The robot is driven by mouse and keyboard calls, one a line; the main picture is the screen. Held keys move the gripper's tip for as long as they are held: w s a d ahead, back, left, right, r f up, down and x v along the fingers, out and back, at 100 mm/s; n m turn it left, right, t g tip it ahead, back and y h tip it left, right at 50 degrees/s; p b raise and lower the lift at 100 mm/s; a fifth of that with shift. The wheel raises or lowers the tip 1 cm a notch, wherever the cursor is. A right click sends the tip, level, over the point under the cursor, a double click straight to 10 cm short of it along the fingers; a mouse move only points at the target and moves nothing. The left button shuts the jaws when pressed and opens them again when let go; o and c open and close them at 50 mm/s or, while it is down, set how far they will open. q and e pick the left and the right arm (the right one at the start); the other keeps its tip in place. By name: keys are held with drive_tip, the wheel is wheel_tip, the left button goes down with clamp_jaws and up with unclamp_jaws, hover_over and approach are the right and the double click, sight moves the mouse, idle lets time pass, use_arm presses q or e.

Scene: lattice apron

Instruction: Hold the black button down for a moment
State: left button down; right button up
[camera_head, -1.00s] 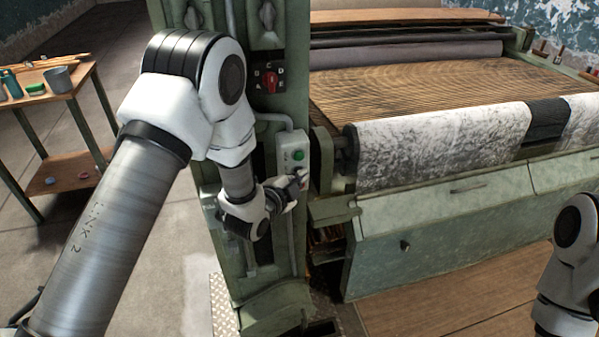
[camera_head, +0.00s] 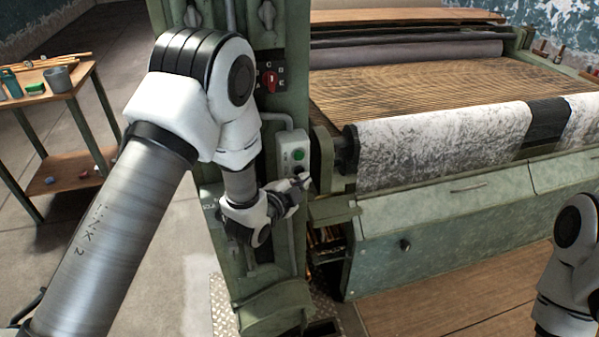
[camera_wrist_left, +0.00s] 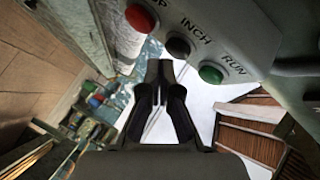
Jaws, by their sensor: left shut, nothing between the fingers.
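The black button (camera_wrist_left: 178,47), labelled INCH, sits on a pale control box between a red button (camera_wrist_left: 140,17) and a green RUN button (camera_wrist_left: 211,74) in the left wrist view. The control box (camera_head: 286,150) is on the green machine post in the head view, with its green button (camera_head: 299,155) showing. My left gripper (camera_wrist_left: 160,65) is shut and empty, its tips just beside the black button's image. Whether they touch it I cannot tell. The left gripper (camera_head: 302,181) is at the box's lower end in the head view. My right gripper is out of view.
A red selector knob (camera_head: 268,80) is higher on the post. A loom-like machine with a patterned cloth roll (camera_head: 440,145) stands right of the box. A wooden side table (camera_head: 75,78) with tools and a cup is at the left, with open floor between.

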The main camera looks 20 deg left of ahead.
use_arm(q)
drive_tip(key=shift+s+d, duration=0.1)
drive_tip(key=shift+s, duration=0.05)
drive_tip(key=shift+s, duration=0.1)
drive_tip(key=s+d, duration=0.1)
drive_tip(key=s, duration=0.1)
drive_tip(key=s+d, duration=0.1)
drive_tip(key=s, duration=0.1)
drive_tip(key=shift+d, duration=0.4)
